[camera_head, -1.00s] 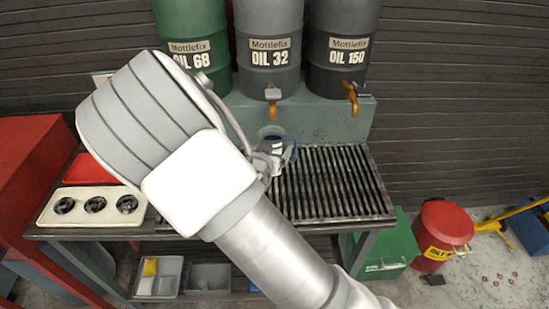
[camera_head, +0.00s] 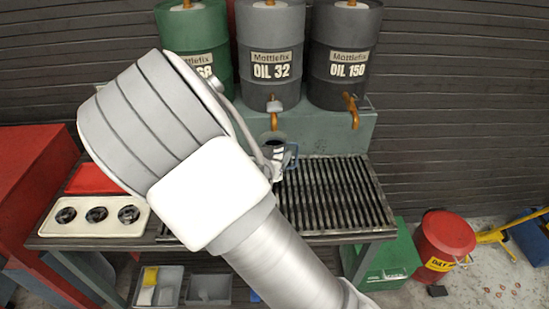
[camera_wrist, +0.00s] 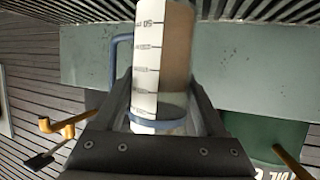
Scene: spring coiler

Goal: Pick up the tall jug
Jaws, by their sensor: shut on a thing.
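The tall jug (camera_head: 275,146) has a dark open top and a blue handle. It sits at the back left of the slatted grate, below the OIL 32 tap. In the wrist view the jug (camera_wrist: 161,62) is pale with printed scale marks, a blue band, and its blue handle on the left. My gripper (camera_wrist: 163,100) is shut on the jug, with one dark finger on each side of it. In the head view my arm hides most of the gripper and the lower jug. I cannot tell whether the jug's base touches the grate.
Oil drums (camera_head: 271,62) with orange taps (camera_head: 354,112) stand on a grey-green ledge (camera_head: 335,133) behind the jug. The slatted grate (camera_head: 335,195) is bare to the right. A tray with three dark round parts (camera_head: 97,216) lies at left. A red bin (camera_head: 443,245) stands on the floor.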

